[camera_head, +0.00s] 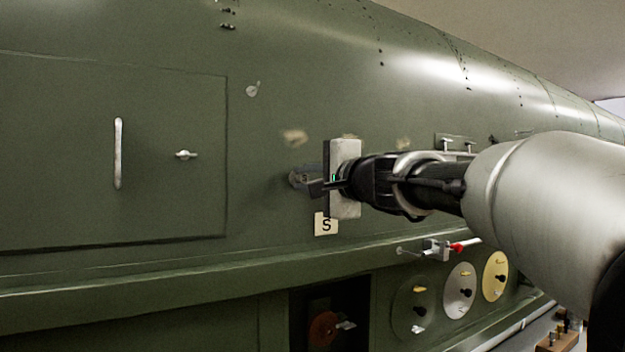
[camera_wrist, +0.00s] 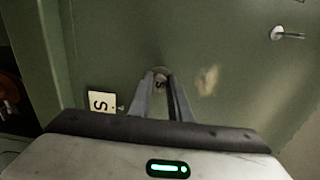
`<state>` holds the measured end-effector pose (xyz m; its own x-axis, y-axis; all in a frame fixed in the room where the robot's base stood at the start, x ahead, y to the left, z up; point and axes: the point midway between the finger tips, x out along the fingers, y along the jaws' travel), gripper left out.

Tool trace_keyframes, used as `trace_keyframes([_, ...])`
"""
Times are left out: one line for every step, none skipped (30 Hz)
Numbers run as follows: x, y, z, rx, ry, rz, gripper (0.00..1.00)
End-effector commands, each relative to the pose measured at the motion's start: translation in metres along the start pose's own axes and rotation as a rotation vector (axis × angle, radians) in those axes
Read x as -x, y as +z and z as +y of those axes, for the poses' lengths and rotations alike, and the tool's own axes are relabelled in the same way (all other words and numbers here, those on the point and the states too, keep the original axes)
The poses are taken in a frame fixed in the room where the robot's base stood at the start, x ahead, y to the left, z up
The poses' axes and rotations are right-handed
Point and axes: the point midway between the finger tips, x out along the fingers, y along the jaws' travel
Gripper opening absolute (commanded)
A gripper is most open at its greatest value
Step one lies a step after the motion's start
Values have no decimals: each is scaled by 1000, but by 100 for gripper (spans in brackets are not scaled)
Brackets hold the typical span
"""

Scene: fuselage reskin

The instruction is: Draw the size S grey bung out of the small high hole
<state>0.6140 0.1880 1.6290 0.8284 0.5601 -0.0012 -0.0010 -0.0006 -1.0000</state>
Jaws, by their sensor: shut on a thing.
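The small grey bung (camera_head: 296,180) is at the green fuselage skin, just left of my gripper (camera_head: 313,186) in the head view. The small high hole is hidden behind the bung and fingers, and I cannot tell how deep the bung sits. A cream label with a black S (camera_head: 326,224) is on the skin just below, and this label (camera_wrist: 101,102) also shows in the wrist view.
A closed panel with a long handle (camera_head: 118,153) is at left. A dark opening (camera_head: 330,325) lies below the ledge (camera_head: 180,282).

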Motion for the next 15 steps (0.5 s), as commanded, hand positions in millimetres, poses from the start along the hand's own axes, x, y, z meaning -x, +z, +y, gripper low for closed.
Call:
trace_keyframes([2, 0, 0, 0, 0, 1, 0])
trace_keyframes([2, 0, 0, 0, 0, 1, 0])
trace_keyframes([3, 0, 0, 0, 0, 1, 0])
trace_keyframes([4, 0, 0, 0, -1, 1, 0])
trace_keyframes([5, 0, 0, 0, -1, 1, 0])
trace_keyframes([6, 0, 0, 1, -1, 1, 0])
trace_keyframes([7, 0, 0, 1, -1, 1, 0])
trace_keyframes([7, 0, 0, 1, -1, 1, 0])
trace_keyframes([8, 0, 0, 1, -1, 1, 0])
trace_keyframes([9, 0, 0, 1, -2, 1, 0])
trace_keyframes([10, 0, 0, 1, -2, 1, 0])
trace_keyframes([11, 0, 0, 1, -2, 1, 0])
trace_keyframes([12, 0, 0, 0, -2, 1, 0])
trace_keyframes([13, 0, 0, 0, -2, 2, 0])
trace_keyframes([14, 0, 0, 0, -2, 2, 0])
